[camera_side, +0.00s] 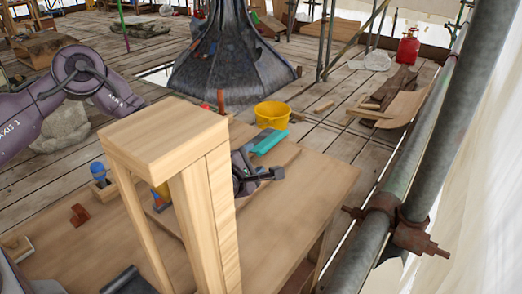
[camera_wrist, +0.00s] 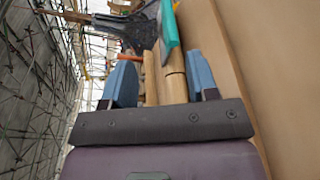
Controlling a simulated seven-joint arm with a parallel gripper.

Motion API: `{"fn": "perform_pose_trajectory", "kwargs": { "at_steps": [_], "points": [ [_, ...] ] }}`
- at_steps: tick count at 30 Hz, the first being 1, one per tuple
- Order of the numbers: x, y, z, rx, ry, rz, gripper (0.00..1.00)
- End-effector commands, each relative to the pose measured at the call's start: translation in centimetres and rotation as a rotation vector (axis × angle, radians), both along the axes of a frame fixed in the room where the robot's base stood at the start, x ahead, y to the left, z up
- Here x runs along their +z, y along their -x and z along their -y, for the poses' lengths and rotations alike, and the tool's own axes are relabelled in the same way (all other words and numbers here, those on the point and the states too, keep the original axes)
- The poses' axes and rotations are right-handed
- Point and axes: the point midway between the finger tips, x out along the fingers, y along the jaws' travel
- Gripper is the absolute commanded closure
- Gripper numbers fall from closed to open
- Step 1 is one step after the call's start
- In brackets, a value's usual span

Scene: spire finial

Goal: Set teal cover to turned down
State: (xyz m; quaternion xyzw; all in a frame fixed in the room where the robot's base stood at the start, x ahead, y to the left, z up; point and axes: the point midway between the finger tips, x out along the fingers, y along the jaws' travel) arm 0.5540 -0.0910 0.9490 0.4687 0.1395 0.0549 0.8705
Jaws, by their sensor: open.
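The teal cover (camera_side: 268,142) is a long flat piece at the far side of the wooden workbench, just in front of the yellow bucket. It also shows in the wrist view (camera_wrist: 168,28), beyond the fingers at top centre. Its hinge, if any, is not clear. My gripper (camera_side: 258,176) is low over the bench, on the near side of the cover and partly hidden behind a tall wooden post. In the wrist view its blue fingers (camera_wrist: 162,66) stand apart. I see no contact with the cover.
The tall wooden stand (camera_side: 165,135) blocks much of the side view. A yellow bucket (camera_side: 272,115) stands behind the cover. A blue-topped item (camera_side: 99,172) and a red-brown block (camera_side: 79,215) lie at the bench's left. The bench's right part (camera_side: 310,190) is clear.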

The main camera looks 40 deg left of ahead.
Motion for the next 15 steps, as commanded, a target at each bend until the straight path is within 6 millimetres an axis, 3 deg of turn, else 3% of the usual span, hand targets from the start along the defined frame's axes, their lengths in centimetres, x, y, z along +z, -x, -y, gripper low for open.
{"fn": "perform_pose_trajectory", "kwargs": {
  "at_steps": [3,8,15],
  "points": [
    [-1.0,0.5,-0.7,0.085,0.146,-0.034,0.46],
    [-1.5,-0.4,-1.1,0.099,0.185,-0.031,0.46],
    [-2.6,-4.0,-2.2,0.099,0.181,-0.031,0.46]
  ]
}}
